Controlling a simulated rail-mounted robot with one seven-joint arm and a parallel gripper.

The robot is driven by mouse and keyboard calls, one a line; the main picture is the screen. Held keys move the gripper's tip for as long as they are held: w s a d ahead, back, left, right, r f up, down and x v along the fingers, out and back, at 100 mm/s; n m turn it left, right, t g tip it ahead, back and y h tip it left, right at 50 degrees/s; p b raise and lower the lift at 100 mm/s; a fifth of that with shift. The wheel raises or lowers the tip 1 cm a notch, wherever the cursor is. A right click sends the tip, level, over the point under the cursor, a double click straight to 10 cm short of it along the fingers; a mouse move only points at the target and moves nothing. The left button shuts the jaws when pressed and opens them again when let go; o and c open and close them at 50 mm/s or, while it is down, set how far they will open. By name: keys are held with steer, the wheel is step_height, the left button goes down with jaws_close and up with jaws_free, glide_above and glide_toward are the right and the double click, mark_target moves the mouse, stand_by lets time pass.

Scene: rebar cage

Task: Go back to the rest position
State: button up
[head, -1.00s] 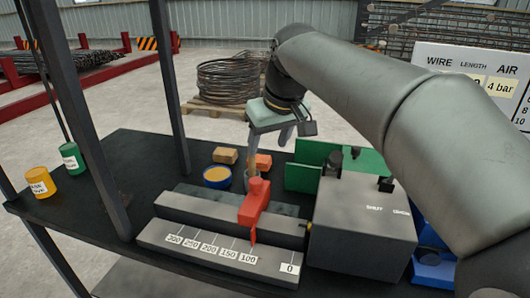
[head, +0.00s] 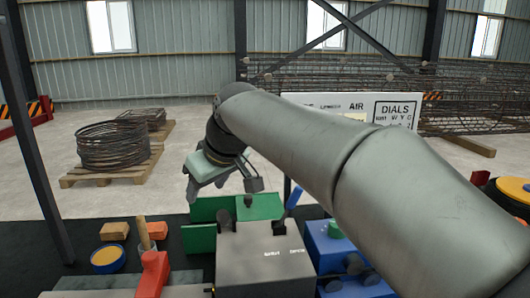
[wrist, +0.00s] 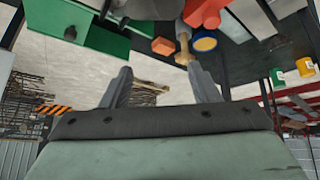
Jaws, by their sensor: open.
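In the head view the wooden handle (head: 143,232) stands upright behind the red stop block (head: 153,272).
A grey machine (head: 265,258) stands in front of the green box (head: 258,207). A blue box (head: 340,252) is to its right. A yellow-topped blue tin (head: 107,258) and orange blocks (head: 114,231) stand left. A wire coil (head: 112,147) lies on a floor pallet behind.

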steer(key=s+d+f+m+h+p, duration=0.1)
steer(key=d+f+m, duration=0.15)
steer(key=d, duration=0.35)
steer(key=s+d+f+m+h, duration=0.1)
steer(key=s+d+f, duration=0.1)
steer(key=d+f, duration=0.35)
steer(key=s+d+f+m+g+h+p, duration=0.1)
steer(key=s+d+f+m+g, duration=0.1)
steer(key=s+d+f, duration=0.5)
steer(key=s+d+f+m+g+h+p, duration=0.1)
steer(key=s+d+f+m+g, duration=0.1)
steer(key=s+d+f+m, duration=0.2)
steer(key=s+d+f, duration=0.3)
steer(key=s+f, duration=0.1)
steer(key=s, duration=0.4)
steer(key=shift+d+f+h, duration=0.25)
steer(key=shift+d+h, duration=0.05)
steer(key=shift+d, duration=0.05)
steer(key=shift+s, duration=0.1)
